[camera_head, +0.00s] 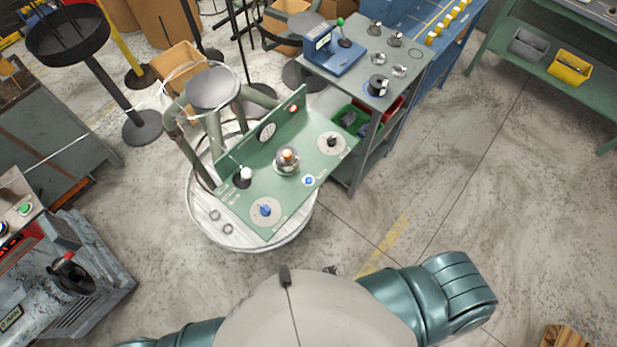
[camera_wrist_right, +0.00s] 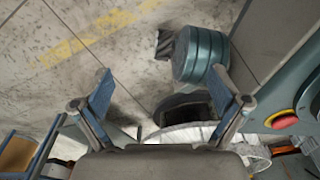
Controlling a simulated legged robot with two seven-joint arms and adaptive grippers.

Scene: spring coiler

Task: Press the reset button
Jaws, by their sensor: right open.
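A green control panel (camera_head: 235,208) with an upright back stands on a round white-topped stand, in front of me in the head view. It carries a small blue button (camera_head: 309,181) in a pale ring, a domed orange button (camera_head: 287,157), a blue knob (camera_head: 265,210), a black knob (camera_head: 332,141) and a white-tipped lever (camera_head: 246,174). I cannot read which one is labelled reset. My right gripper (camera_wrist_right: 162,72) is open and empty in the right wrist view, with floor between its fingers. It is not visible in the head view. My left gripper is out of view.
A grey cart (camera_head: 345,95) with a blue device stands right behind the panel. A round grey stool seat (camera_head: 212,88) is behind it to the left. A grey machine (camera_head: 85,285) stands at the left. Bare floor (camera_head: 450,200) lies to the right.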

